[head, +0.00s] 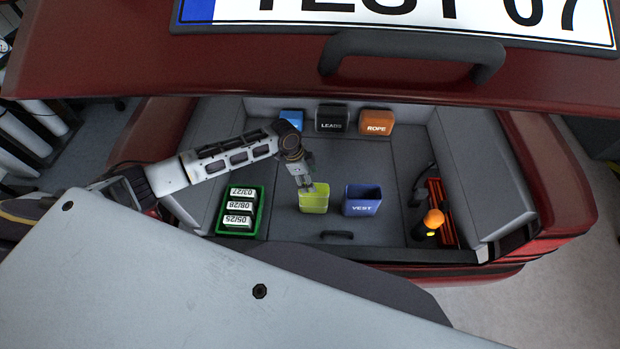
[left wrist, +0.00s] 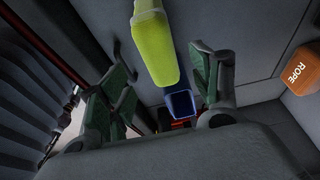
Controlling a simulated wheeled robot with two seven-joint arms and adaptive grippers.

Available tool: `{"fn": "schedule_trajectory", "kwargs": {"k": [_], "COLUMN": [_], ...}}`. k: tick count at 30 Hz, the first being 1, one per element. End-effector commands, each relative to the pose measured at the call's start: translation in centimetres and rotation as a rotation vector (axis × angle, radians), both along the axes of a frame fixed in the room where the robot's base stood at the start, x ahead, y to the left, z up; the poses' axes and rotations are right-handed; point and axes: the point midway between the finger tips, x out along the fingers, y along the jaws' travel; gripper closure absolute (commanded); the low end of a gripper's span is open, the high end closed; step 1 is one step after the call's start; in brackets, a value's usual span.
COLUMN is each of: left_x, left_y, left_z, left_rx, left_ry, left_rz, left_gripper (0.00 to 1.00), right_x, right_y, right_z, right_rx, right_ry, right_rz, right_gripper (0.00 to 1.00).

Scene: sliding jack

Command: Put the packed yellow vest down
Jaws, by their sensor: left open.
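The packed yellow vest (head: 314,203) is a yellow-green block on the boot floor, left of the blue box marked VEST (head: 361,201) and outside it. My left gripper (head: 306,186) is open at the top of the yellow vest and partly covers its upper edge. In the left wrist view, the yellow vest (left wrist: 154,50) shows between the spread green-padded fingers of my left gripper (left wrist: 165,80); I cannot tell whether they touch it. The blue box (left wrist: 180,103) lies beyond it. My right gripper is not in view.
A green tray (head: 258,222) with dated packs stands left. Blue, black LEADS (head: 331,120) and orange ROPE (head: 377,123) boxes line the back. A red tray (head: 444,213) and an orange-topped torch (head: 433,219) are right. The raised tailgate (head: 250,65) hangs above.

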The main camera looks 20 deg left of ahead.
Motion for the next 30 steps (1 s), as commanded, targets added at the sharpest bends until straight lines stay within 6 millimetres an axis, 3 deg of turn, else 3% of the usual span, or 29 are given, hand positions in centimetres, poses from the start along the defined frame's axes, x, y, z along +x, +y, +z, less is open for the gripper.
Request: {"fn": "schedule_trajectory", "kwargs": {"k": [9,30], "left_x": [-0.11,-0.11], "left_y": [0.43,0.45], "left_z": [1.45,1.48], "left_rx": [0.0,0.0], "left_ry": [-0.001,0.0], "left_rz": [0.0,0.0], "left_gripper": [0.36,0.36], "right_x": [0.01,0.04], "right_y": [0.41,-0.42], "right_z": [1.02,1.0], "right_rx": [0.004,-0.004], "right_ry": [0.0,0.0], "right_rz": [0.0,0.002], "right_gripper": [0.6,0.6]}}
